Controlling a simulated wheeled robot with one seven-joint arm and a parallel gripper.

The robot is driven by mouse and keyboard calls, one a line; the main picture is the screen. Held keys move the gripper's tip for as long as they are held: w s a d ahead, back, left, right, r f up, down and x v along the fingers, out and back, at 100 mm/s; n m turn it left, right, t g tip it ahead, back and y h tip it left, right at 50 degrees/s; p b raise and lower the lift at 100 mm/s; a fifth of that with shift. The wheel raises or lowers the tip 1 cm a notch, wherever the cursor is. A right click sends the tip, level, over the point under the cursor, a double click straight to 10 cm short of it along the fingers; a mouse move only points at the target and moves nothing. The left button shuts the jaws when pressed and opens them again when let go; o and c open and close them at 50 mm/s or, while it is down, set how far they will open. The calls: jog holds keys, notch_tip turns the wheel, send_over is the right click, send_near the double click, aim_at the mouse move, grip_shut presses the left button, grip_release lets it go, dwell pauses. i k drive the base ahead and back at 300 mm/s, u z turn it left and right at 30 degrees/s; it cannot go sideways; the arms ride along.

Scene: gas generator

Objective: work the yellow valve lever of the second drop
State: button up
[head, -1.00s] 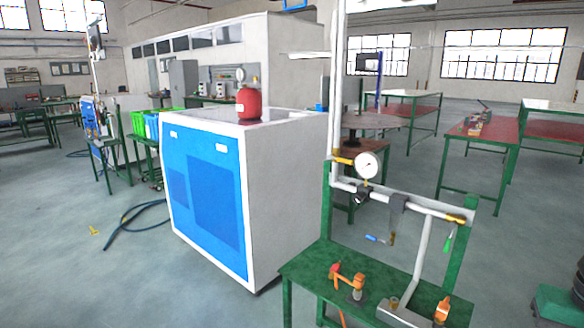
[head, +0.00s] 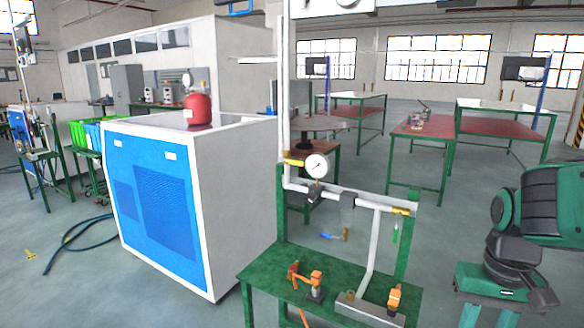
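A grey pipe run on a green stand carries a round white gauge (head: 317,166). A yellow piece (head: 293,161) sits left of the gauge. Another yellow piece (head: 402,211) is at the pipe's right end, above a small green handle (head: 395,236). A brass fitting with a blue handle (head: 327,236) hangs below the pipe's middle. Orange fittings stand on the green bench: one at left (head: 312,279) and one at right (head: 394,297). I cannot tell which yellow piece is the second drop's lever or how it is turned. No gripper fingers are in view.
A blue and white cabinet (head: 160,190) with a red tank (head: 198,108) stands left of the bench (head: 262,268). A green jointed arm (head: 540,205) is close at right. Green tables (head: 422,128) stand behind. A hose (head: 75,235) lies at left; floor there is mostly open.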

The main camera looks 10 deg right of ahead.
aim_at(301, 163)
jog(key=z, duration=2)
jog(key=k, duration=0.75)
jog(key=u, duration=1.45)
jog(key=i, duration=1)
